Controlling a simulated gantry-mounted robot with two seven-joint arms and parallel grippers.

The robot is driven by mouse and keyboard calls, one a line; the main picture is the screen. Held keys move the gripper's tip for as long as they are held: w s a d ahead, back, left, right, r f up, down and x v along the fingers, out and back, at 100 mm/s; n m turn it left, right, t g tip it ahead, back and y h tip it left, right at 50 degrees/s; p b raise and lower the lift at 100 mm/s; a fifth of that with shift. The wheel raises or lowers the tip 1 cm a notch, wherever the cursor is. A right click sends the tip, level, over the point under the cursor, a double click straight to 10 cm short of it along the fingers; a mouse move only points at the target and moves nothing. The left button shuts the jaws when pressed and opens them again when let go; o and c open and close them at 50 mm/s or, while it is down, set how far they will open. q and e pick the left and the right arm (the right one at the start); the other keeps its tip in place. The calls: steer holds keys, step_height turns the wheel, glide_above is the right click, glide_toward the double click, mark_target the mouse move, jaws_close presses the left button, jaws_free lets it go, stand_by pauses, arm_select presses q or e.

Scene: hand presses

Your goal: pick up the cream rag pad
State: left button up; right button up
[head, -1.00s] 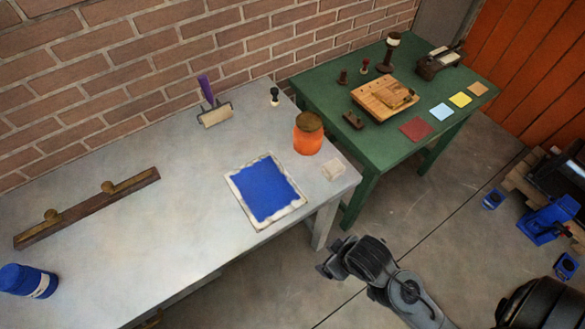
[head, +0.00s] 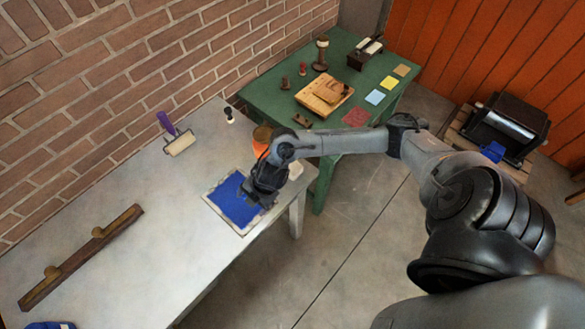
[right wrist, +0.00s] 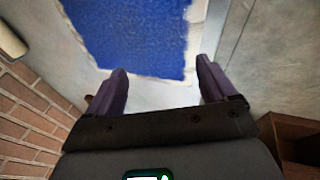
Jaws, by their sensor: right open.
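The cream rag pad (head: 296,170) lies near the right end of the pale table, just right of my right gripper in the head view and partly covered by my arm. I cannot make it out in the right wrist view. My right gripper (head: 264,203) is above the blue-inked slab (head: 229,205) with its cream border. In the right wrist view the gripper (right wrist: 158,72) has its two fingers wide apart, with only slab edge and bare tabletop between them. My left gripper is not in view.
An orange jar (head: 260,148) with a brown lid stands close behind my right gripper, partly hidden. A purple-handled roller (head: 180,142) and a small black-handled tool (head: 229,115) lie farther back. The green table (head: 262,98) stands beyond.

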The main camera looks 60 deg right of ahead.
steer(key=s+d+r+g+h, duration=0.1)
steer(key=d+r+g, duration=0.1)
steer(key=d, duration=1)
steer(key=m+g+h, duration=0.1)
steer(key=g, duration=0.1)
glide_toward(294, 167)
steer(key=shift+s+a+f, duration=0.1)
steer(key=shift+a+f, duration=0.1)
steer(key=shift+m, duration=0.3)
steer(key=f, duration=0.4)
steer(key=shift+s+d, duration=0.15)
steer(key=shift+d, duration=0.05)
steer(key=shift+w+f+b, duration=0.2)
steer(key=shift+f+b, duration=0.2)
steer(key=shift+f, duration=2.7)
steer(key=c, duration=1.1)
